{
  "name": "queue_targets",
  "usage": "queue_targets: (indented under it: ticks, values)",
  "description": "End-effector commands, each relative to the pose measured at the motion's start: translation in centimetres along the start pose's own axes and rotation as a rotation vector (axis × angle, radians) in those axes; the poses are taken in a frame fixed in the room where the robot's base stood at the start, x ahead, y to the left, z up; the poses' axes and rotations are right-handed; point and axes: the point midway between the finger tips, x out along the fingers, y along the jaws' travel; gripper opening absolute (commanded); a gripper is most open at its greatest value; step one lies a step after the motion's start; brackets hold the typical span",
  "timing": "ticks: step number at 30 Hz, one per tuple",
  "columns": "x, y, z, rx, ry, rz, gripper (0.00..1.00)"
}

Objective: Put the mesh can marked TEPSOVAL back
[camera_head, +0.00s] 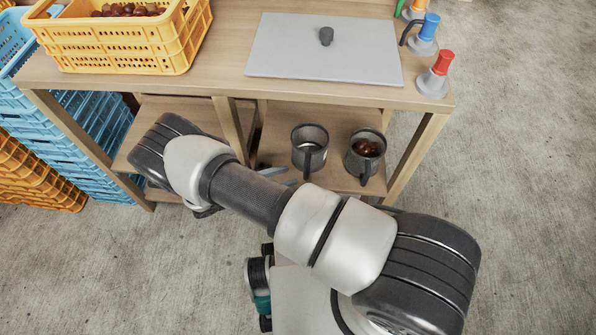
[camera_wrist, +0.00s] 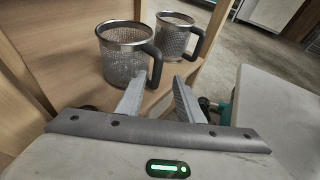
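Two grey mesh cans with dark handles stand upright on the shelf under the table. The left can (camera_head: 309,148) looks empty; the right can (camera_head: 356,162) holds brown chestnuts. In the wrist view the nearer can (camera_wrist: 122,68) stands just beyond my fingertips and the other can (camera_wrist: 170,40) behind it to the right. I cannot read TEPSOVAL or any marking on either can. My gripper (camera_wrist: 158,85) is open and empty, its two fingers pointing at the nearer can and its handle. In the head view my gripper (camera_head: 280,177) is partly hidden by my arm, left of the cans.
A grey board (camera_head: 290,48) with a small dark knob (camera_head: 326,36) lies on the table (camera_head: 220,86). A yellow crate (camera_head: 115,55) of chestnuts stands left. Table legs (camera_head: 417,155) flank the shelf.

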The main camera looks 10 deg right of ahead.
Motion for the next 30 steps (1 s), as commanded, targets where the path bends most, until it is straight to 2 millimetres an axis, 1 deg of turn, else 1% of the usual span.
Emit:
queue_targets:
  ticks: [1,3,8,30]
  values:
    - [-0.9,0.0,0.0,0.000,0.002,0.001,0.34]
    - [-1.8,0.0,0.0,0.001,0.002,0.001,0.34]
    - [-2.9,0.0,0.0,0.001,0.001,0.000,0.34]
    - [-3.0,0.0,0.0,0.000,0.001,-0.001,0.34]
